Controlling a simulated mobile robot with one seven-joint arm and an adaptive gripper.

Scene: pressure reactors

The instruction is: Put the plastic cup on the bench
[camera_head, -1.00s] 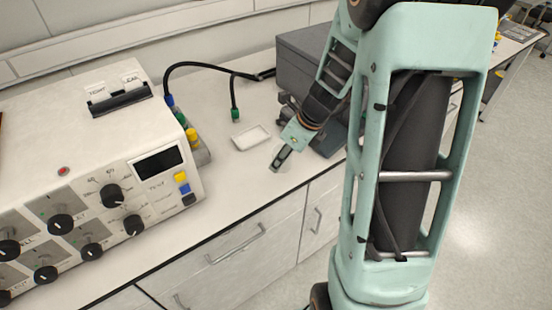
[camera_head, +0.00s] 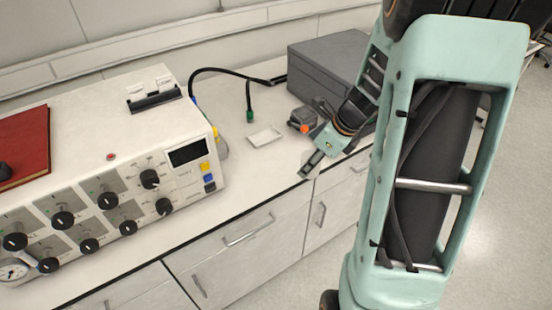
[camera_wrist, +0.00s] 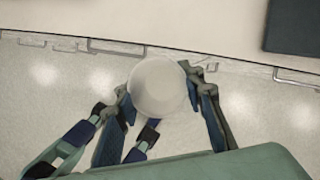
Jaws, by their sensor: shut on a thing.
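The plastic cup (camera_wrist: 158,88) is a pale, see-through round shape between the fingers in the wrist view. My gripper (camera_wrist: 165,95) is shut on it, with fingers on both sides. In the head view my gripper (camera_head: 307,171) points down and left, near the front edge of the bench; the cup is hardly visible there. The white bench top (camera_head: 268,165) lies behind and left of the gripper. In the wrist view the cup appears mostly on the floor side of the bench edge, overlapping that edge.
A small white tray (camera_head: 265,137) lies on the bench left of my gripper. A grey box (camera_head: 325,72) and a small device with an orange part (camera_head: 301,123) stand behind. A control unit (camera_head: 120,160) and a red book (camera_head: 24,143) fill the left. Bare bench lies around the tray.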

